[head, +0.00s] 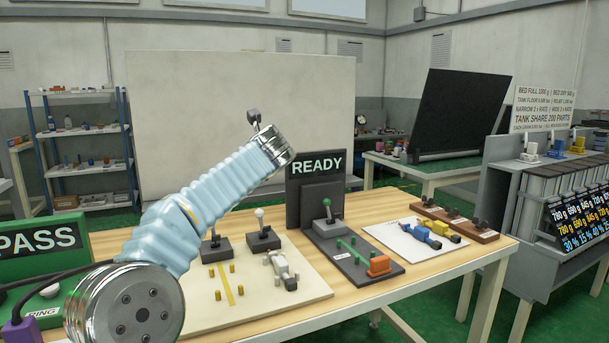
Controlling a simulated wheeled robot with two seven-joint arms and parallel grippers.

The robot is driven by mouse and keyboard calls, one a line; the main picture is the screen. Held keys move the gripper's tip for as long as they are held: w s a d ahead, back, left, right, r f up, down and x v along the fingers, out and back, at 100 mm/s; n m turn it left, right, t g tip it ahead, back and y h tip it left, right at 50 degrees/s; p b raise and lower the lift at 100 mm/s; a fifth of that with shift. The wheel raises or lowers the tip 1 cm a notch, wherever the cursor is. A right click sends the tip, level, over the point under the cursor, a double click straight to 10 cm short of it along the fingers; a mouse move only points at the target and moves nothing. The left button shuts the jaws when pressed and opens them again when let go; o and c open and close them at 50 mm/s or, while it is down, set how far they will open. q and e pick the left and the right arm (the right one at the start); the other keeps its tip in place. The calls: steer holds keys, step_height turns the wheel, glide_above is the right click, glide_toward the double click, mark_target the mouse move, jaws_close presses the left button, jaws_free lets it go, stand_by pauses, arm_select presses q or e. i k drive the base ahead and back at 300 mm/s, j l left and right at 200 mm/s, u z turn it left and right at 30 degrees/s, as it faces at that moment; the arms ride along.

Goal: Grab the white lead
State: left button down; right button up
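The white lead (279,265) appears to be the small white piece with a black end lying on the cream board (312,293), on the table. My arm with the pale blue ribbed sleeve rises from the lower left to a chrome end left of the READY sign. It passes in front of the table's left part and hides some of it. A small black part shows by the chrome end; I cannot tell what it is. I see no gripper fingers clearly, and nothing touches the white lead.
The cream board also bears black-based levers (263,238) and a yellow strip (228,285). A dark board with a green-knobbed lever (327,211) and the READY sign (318,165) stands right of it. Blue and yellow leads (431,234) lie farther right. A green PASS box (42,250) is at left.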

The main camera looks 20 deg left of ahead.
mark_target(280, 265)
steer(key=k+l, duration=0.35)
steer(key=l, duration=0.15)
steer(key=k+l, duration=0.4)
steer(key=l, duration=0.1)
